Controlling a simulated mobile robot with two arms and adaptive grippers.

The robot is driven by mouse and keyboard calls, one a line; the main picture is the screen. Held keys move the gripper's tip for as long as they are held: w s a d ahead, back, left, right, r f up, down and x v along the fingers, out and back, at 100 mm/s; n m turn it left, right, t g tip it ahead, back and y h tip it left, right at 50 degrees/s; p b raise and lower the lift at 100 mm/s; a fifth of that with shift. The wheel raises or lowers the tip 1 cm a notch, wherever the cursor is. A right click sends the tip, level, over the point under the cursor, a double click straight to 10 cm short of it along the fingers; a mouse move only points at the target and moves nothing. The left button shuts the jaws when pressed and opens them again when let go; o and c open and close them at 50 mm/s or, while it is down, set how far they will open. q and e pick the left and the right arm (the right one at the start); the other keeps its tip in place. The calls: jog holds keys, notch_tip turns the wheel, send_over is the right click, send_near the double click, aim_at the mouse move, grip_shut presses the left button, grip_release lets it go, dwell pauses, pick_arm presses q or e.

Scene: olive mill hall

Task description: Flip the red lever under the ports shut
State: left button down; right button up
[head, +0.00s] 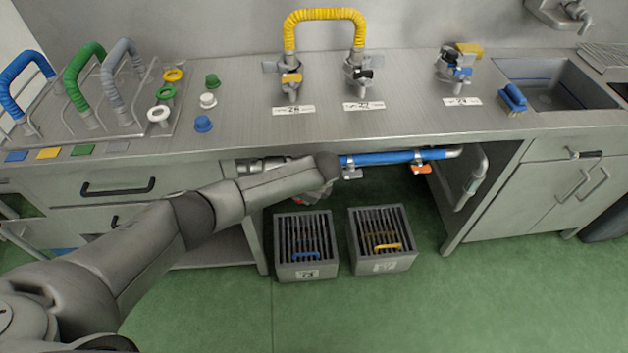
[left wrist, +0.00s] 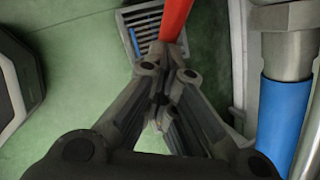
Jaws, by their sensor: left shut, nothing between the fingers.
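The red lever (left wrist: 175,18) shows in the left wrist view as a red bar running up from the fingertips to the top edge. My left gripper (left wrist: 165,62) is shut and empty, its tips at the lower visible end of the lever; I cannot tell if they touch. In the head view my left arm reaches under the counter and mostly hides the gripper and the red lever. The blue pipe (head: 383,158) runs under the counter, and it shows at the right of the wrist view (left wrist: 284,118). My right gripper is not in view.
An orange lever (head: 421,169) and a white lever (head: 352,174) hang along the pipe. Two grated crates, with blue (head: 278,245) and yellow (head: 360,240) handles, stand below on the green floor.

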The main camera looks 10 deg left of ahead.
pick_arm(q)
jog(key=shift+s+a+f+m+g+y+b, duration=0.2)
jog(key=shift+a+f+y+b, duration=0.35)
jog(key=shift+y, duration=0.2)
jog(key=shift+s+a+f+m+g+y+b, duration=0.1)
jog(key=shift+s+a+f+g+y+b, duration=0.1)
jog(key=shift+a+f+y+b, duration=0.45)
jog(key=shift+s+a+f+m+g+y+b, duration=0.1)
jog(key=shift+a+f+g+y+b, duration=0.1)
jog(key=shift+a+f+y+b, duration=0.4)
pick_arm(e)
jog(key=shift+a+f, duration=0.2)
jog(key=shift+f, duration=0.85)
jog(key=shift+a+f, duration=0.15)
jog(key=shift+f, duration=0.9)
pick_arm(q)
jog(key=shift+d+r, duration=0.1)
jog(key=shift+r, duration=0.1)
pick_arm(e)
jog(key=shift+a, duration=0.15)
